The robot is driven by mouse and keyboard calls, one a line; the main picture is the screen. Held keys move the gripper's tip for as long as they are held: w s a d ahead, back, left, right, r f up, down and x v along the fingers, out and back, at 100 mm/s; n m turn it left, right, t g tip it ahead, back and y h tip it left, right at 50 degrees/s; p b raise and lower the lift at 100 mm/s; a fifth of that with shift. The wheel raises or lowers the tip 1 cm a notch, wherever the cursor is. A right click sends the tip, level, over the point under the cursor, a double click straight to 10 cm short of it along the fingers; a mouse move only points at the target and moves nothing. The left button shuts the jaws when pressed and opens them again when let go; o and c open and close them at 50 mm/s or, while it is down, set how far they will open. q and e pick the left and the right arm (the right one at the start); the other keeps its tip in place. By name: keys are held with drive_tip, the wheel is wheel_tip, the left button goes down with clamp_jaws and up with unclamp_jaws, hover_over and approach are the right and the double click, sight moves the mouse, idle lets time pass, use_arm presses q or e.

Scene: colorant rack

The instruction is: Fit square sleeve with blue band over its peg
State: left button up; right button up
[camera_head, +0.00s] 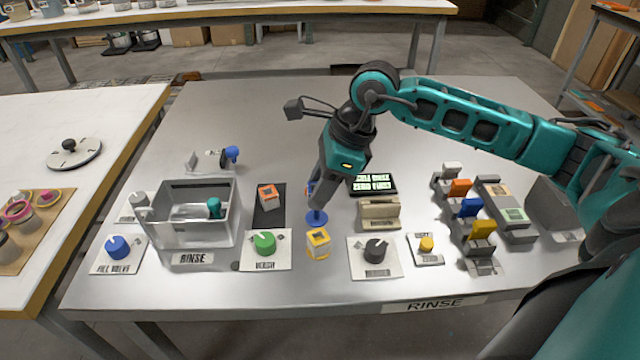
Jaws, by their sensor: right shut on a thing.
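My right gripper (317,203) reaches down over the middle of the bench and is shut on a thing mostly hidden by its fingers. A small blue patch (308,188) shows at its left side, which fits the square sleeve with the blue band. Directly below the fingertips is a round blue base (317,218) with a short blue stem, which looks like the blue peg. Whether the sleeve is around the peg or above it, I cannot tell. My left gripper is not in view.
A white block with a yellow band (318,239) stands just in front of the blue base. An orange-topped block (267,195) sits on a dark pad to the left, beside the rinse basin (190,240). A beige slotted block (378,215) and black knob (376,250) stand close right.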

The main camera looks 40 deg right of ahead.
sight(320, 217)
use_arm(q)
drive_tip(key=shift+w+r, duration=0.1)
use_arm(e)
drive_tip(key=shift+f, duration=0.1)
idle(0.3)
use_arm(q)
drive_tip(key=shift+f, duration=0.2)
use_arm(e)
drive_tip(key=shift+f, duration=0.15)
use_arm(q)
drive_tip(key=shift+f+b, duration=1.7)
drive_tip(key=shift+b, duration=0.1)
use_arm(e)
drive_tip(key=shift+f, duration=1.8)
drive_tip(key=o, duration=1.1)
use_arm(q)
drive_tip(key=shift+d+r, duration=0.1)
use_arm(e)
drive_tip(key=v, duration=0.3)
drive_tip(key=shift+d+r+p, duration=0.15)
drive_tip(key=shift+r+p, duration=0.2)
use_arm(q)
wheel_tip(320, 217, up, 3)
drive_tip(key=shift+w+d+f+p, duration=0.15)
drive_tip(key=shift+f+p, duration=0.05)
drive_tip(key=shift+p, duration=0.3)
use_arm(e)
drive_tip(key=v, duration=0.9)
drive_tip(key=shift+s+r, duration=0.1)
drive_tip(key=shift+r, duration=0.05)
